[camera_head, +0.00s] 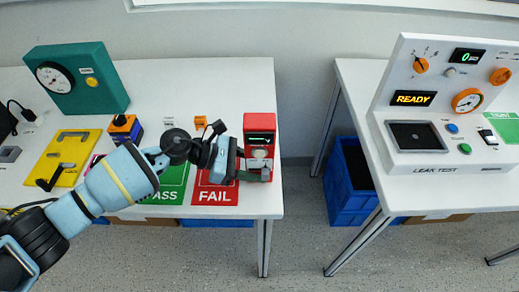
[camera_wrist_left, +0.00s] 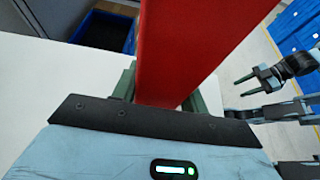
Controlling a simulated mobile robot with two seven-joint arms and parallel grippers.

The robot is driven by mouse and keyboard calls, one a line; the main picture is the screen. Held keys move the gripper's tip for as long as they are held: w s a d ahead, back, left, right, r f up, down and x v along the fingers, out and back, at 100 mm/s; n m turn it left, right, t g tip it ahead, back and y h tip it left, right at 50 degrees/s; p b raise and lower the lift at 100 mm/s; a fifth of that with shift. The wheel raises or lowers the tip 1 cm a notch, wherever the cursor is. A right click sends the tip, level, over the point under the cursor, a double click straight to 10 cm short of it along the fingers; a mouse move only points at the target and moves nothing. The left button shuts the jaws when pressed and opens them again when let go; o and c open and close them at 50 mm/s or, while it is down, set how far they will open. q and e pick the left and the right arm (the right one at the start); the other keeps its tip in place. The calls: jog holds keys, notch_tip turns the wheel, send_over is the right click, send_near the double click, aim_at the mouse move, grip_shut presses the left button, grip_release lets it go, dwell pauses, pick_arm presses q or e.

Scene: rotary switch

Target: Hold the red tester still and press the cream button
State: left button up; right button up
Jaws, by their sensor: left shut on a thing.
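The red tester (camera_head: 261,124) stands upright near the right edge of the left table. Its front has a dark display with a green line and, below it, the pale round cream button (camera_head: 260,153). My left gripper (camera_head: 256,175) is shut on the tester's lower part, coming in from the left. In the left wrist view the tester's red body (camera_wrist_left: 190,45) rises between the dark green fingers (camera_wrist_left: 160,88); the button is not visible there.
Green PASS and red FAIL mats (camera_head: 216,192) lie beside the tester, partly under my left arm. A yellow fixture (camera_head: 68,150) and a teal box (camera_head: 85,85) stand further left. A gap with a blue bin (camera_head: 340,200) separates the table from the leak test console (camera_head: 440,160).

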grip_shut()
jog(key=shift+s, duration=0.1)
dwell(1.2)
